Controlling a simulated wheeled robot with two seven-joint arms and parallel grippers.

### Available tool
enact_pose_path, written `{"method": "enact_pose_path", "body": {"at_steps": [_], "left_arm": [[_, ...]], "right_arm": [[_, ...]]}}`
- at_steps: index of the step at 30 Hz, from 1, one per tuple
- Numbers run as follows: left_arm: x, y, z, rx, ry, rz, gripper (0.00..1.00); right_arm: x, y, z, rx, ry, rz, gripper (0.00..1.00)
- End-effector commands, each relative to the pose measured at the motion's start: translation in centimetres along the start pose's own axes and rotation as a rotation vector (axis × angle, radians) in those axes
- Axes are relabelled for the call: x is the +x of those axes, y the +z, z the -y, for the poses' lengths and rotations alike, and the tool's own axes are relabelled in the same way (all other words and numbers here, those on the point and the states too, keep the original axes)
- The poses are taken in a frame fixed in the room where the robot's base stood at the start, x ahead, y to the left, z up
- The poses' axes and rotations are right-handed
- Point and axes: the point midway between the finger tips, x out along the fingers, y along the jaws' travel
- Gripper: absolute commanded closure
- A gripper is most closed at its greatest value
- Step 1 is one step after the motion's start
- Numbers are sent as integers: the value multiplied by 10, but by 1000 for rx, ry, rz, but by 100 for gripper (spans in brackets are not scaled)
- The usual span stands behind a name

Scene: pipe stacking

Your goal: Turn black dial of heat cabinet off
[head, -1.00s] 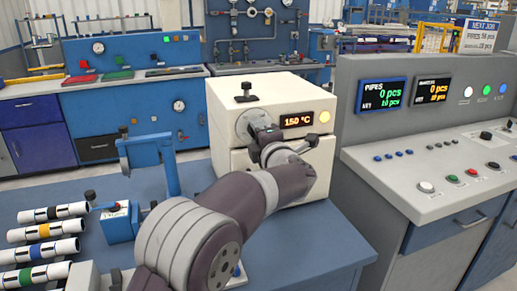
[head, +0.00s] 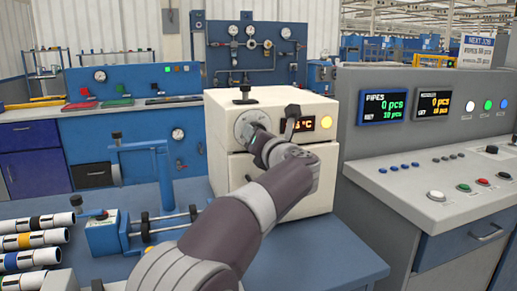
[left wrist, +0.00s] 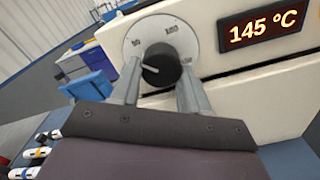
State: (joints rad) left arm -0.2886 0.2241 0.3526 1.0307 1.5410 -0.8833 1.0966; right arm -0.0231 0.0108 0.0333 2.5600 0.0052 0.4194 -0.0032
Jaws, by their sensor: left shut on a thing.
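The white heat cabinet (head: 228,167) stands on the blue bench in the head view. Its black dial (left wrist: 161,66) sits on a round pale plate (left wrist: 135,41) with printed marks, and a light line on the dial points left in the left wrist view. My left gripper (left wrist: 160,78) is shut on the dial, one finger on each side. In the head view my left gripper (head: 260,142) covers the dial. The cabinet's display (left wrist: 263,29) reads 145 °C. In the head view a dark part of my arm hides some of it. My right gripper is not in view.
A yellow lamp (head: 326,122) glows beside the display, and a black knob (head: 245,93) stands on the cabinet top. A blue fixture with rollers (head: 163,226) and several banded pipes (head: 36,240) lie left. A grey control console (head: 425,180) stands right.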

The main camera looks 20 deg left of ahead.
Motion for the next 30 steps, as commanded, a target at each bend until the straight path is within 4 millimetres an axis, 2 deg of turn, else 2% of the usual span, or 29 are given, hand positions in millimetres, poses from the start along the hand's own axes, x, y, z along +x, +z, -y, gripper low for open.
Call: {"method": "enact_pose_path", "body": {"at_steps": [1, 12, 30], "left_arm": [[0, -4, 3, -42, 0, 1, 85], [0, -2, 4, -393, 0, 2, 85], [0, 1, 5, -956, 0, 2, 85]], "right_arm": [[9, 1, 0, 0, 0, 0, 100], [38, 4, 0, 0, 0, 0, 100], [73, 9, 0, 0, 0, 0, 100]]}}
